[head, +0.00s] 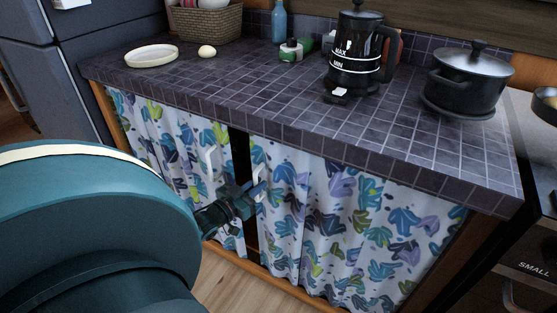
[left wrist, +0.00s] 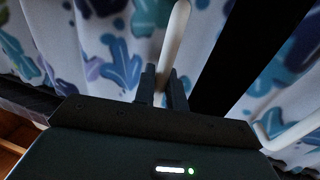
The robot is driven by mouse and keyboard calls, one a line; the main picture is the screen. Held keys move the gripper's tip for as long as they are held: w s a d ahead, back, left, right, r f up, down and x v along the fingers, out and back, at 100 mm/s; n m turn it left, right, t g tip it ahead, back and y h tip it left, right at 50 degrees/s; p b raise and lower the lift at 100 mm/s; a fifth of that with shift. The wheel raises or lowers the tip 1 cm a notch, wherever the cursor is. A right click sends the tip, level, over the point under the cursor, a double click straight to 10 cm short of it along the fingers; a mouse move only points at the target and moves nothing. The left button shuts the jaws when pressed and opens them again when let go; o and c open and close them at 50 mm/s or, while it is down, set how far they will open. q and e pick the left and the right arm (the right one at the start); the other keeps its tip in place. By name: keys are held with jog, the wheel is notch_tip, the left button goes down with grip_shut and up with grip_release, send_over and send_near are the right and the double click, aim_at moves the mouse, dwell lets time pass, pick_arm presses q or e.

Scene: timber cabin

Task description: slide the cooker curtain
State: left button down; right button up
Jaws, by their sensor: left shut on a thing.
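Two patterned curtains, white with blue, green and purple leaf shapes, hang under the tiled counter. The right curtain (head: 325,215) is the one on the cooker side; the left curtain (head: 165,140) hangs beyond a narrow dark gap (head: 240,160). Each has a white handle by the gap. My left gripper (head: 252,190) is shut on the right curtain's handle (head: 260,173), partly hidden by the fingers. In the left wrist view the held handle (left wrist: 175,38) stands between the fingertips (left wrist: 162,88). The left curtain's handle (head: 209,162) is free. My right gripper is out of view.
The counter (head: 270,90) overhangs the curtains and carries a plate (head: 152,56), an egg (head: 207,51), a black kettle (head: 355,55) and a pot (head: 468,85). A cooker (head: 530,265) stands at the right. Wooden floor (head: 235,285) lies in front.

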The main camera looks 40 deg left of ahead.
pick_arm(q)
jog(key=s+a+b, duration=0.1)
jog(key=a, duration=0.6)
jog(key=shift+s+a+b, duration=0.2)
jog(key=shift+s+b, duration=0.1)
jog(key=shift+s, duration=0.1)
jog(key=c, duration=1.6)
grip_release()
jog(key=shift+o, duration=0.3)
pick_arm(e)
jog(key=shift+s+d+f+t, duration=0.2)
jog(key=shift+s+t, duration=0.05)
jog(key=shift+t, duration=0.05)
